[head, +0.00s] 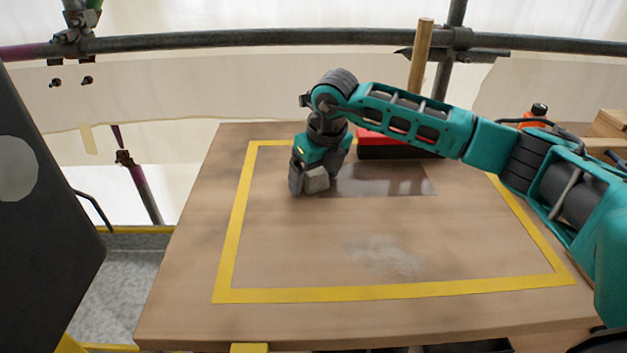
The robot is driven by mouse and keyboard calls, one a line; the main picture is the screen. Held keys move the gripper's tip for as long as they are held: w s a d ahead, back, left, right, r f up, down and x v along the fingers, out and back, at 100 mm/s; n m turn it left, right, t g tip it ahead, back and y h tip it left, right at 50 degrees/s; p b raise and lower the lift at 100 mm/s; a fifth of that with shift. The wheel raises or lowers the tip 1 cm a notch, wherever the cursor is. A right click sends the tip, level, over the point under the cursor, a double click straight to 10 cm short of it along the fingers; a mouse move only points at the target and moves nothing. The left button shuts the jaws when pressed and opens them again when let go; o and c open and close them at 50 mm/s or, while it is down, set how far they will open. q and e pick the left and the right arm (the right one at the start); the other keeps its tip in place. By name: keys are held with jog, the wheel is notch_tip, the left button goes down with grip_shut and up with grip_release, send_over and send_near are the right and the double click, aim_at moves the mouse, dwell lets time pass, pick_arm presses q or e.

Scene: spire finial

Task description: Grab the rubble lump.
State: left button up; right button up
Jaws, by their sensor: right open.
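The rubble lump (316,180) is a small pale grey chunk at the far left part of the wooden table, inside the yellow taped outline. My right gripper (312,182) points down at it, with a dark finger at the lump's left side. The jaws are open around or right beside the lump; I cannot tell whether they touch it. The other finger is partly hidden behind the lump. My left gripper is not in view.
A dark glossy sheet (390,180) lies right of the lump. A red and black box (398,151) stands behind it, partly covered by my right arm. Yellow tape (232,235) borders the work area. The dusty table front (385,260) is clear. Scaffold pipes (250,40) run behind.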

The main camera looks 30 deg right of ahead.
jog(key=shift+c, duration=0.4)
jog(key=c, duration=1.2)
